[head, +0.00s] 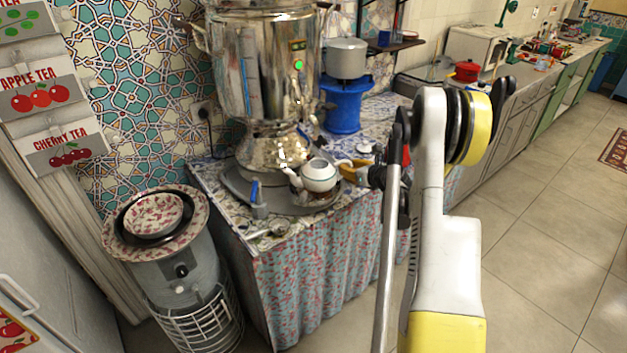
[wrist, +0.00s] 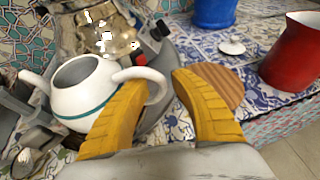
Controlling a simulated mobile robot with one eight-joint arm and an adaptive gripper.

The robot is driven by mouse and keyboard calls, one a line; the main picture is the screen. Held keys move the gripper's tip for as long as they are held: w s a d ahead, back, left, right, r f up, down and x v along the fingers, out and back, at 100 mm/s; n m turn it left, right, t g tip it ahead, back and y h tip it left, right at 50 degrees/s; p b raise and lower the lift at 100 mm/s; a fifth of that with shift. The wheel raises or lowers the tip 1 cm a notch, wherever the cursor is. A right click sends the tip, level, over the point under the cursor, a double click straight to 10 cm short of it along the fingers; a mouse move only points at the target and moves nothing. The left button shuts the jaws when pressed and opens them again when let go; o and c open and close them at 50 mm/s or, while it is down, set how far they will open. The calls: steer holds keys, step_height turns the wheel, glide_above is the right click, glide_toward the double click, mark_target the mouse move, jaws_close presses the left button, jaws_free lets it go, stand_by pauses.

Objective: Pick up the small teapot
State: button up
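The small white teapot (head: 318,177) with a green band stands lidless beside the samovar on the counter. In the wrist view the teapot (wrist: 85,95) is at left, with its spout to the left and its handle (wrist: 158,80) to the right. My gripper (wrist: 160,88) has its two yellow fingers apart. The handle reaches over the left fingertip toward the gap between them; contact cannot be told. In the head view my gripper (head: 349,171) is just right of the teapot, partly hidden by my arm.
The big metal samovar (head: 268,80) rises behind the teapot. A white lid (wrist: 231,47), a red jug (wrist: 295,55), a round wooden piece (wrist: 218,84) and a blue stand (head: 345,105) are close by. A strainer (head: 268,231) lies near the counter's front edge.

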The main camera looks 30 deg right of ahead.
jaws_close()
steer(key=shift+r, duration=0.1)
